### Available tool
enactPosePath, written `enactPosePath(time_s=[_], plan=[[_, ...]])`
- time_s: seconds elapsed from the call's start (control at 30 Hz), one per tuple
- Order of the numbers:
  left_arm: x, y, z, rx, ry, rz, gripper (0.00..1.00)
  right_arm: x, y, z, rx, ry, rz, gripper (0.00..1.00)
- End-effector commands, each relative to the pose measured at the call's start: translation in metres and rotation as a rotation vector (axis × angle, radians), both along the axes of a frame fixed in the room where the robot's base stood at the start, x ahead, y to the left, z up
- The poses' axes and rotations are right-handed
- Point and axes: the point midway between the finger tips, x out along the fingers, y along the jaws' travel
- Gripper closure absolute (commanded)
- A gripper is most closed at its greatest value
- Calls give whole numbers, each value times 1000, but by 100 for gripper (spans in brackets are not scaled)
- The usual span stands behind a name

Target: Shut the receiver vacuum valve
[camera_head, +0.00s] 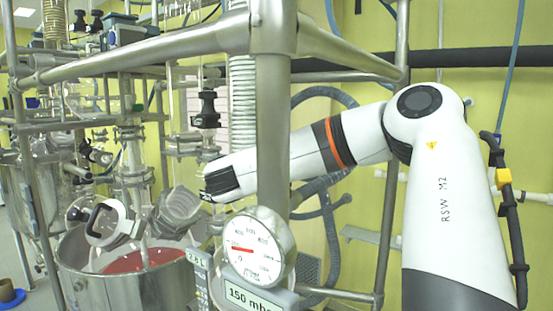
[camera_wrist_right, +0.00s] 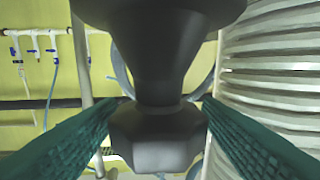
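A black valve part with a wide top, a narrow neck and a six-sided lower end (camera_wrist_right: 155,140) fills the middle of the right wrist view. My right gripper (camera_wrist_right: 162,104) has its two green fingers apart, one on each side of this lower end. Whether they touch it cannot be told. My left gripper is not seen.
A steel vessel (camera_head: 135,290) stands lower left. A ribbed white hose (camera_wrist_right: 268,80) runs close on the right in the wrist view.

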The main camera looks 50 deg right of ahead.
Motion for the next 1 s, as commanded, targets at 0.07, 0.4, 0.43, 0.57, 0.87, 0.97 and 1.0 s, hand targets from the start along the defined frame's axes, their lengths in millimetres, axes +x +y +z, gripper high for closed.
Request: enactPosePath(time_s=[0.07, 0.4, 0.43, 0.57, 0.87, 0.97, 1.0], plan=[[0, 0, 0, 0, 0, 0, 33, 0, 0, 0, 0, -1, 0, 40], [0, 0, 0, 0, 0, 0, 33, -3, -2, 1, 6, -7, 199, 40], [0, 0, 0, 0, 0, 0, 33, -2, -1, 1, 6, -7, 239, 40], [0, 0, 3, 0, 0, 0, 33, -2, -1, 2, 5, -9, 384, 40], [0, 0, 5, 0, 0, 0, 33, 0, 0, 1, -1, -1, 475, 40], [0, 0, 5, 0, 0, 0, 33, 0, 0, 1, -1, -1, 474, 43], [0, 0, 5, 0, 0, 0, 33, 0, 0, 1, -1, -1, 474, 50]])
